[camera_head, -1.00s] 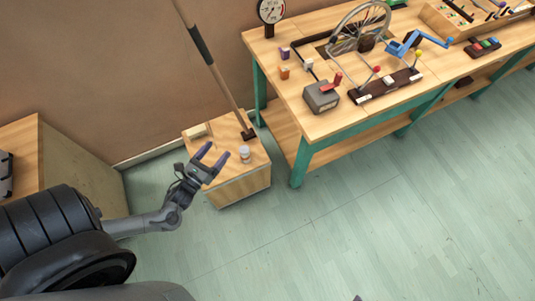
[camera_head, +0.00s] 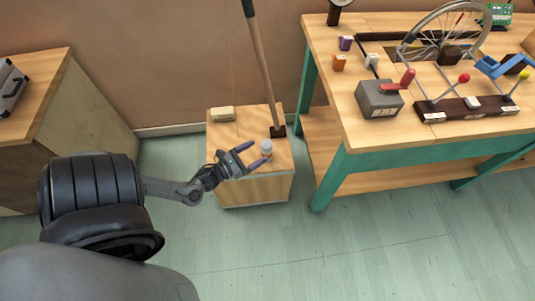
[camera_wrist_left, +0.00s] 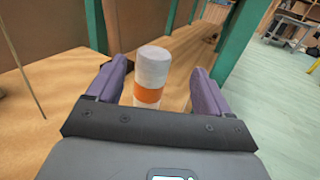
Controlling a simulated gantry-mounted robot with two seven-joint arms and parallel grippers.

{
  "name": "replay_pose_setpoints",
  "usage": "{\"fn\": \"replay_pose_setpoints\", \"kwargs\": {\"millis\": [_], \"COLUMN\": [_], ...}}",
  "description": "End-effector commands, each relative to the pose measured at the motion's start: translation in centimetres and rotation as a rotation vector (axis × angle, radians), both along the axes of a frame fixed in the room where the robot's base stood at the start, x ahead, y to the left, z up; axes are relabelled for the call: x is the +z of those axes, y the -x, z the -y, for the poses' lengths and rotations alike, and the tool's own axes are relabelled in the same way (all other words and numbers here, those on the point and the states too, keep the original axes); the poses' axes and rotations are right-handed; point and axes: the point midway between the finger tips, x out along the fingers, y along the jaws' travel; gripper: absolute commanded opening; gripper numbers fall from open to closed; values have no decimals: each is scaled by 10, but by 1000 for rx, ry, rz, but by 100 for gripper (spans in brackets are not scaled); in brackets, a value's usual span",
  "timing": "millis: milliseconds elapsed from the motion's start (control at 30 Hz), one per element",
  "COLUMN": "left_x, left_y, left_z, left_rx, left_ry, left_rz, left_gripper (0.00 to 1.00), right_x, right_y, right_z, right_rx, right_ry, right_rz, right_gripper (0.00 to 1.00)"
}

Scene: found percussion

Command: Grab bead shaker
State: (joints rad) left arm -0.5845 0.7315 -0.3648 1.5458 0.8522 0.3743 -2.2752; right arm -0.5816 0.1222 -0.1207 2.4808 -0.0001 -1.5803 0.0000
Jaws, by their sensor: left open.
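The bead shaker appears to be the small cylinder (camera_head: 266,148) with a pale grey top and an orange band, upright on a low wooden box (camera_head: 245,190). In the left wrist view the cylinder (camera_wrist_left: 151,72) stands between the two purple fingers, with its lower part hidden by the gripper body. My left gripper (camera_head: 255,154) is open, with its fingers on either side of the cylinder. Small gaps seem to show between the fingers and the cylinder. My right gripper is not in view.
A broom-like pole (camera_head: 262,65) stands on the box behind the cylinder, and a cream block (camera_head: 222,113) lies at its back left. A green-legged workbench (camera_head: 400,152) with a wheel and levers stands right. A wooden cabinet (camera_head: 50,90) stands left. Floor in front is clear.

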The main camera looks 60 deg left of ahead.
Motion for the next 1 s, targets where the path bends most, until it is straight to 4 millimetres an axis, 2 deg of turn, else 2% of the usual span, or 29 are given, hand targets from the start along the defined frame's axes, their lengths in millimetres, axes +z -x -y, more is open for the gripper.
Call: {"fn": "replay_pose_setpoints", "kwargs": {"millis": [133,367,633,800,1000], "left_x": [-2,-1,-8,-5,-3], "left_y": [-20,-32,-60,-77,-82], "left_z": [-2,-4,-11,-13,-13], "left_rx": [0,0,-2,-1,0], "left_ry": [1,0,-1,0,0], "left_rz": [2,1,3,2,0], "left_gripper": [80,80,80,80,80], "right_x": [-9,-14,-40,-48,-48], "right_y": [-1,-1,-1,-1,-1], "right_z": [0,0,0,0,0], "right_rx": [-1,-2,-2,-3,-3], "right_ry": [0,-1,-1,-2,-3], "right_rz": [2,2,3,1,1], "right_gripper": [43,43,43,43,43]}}
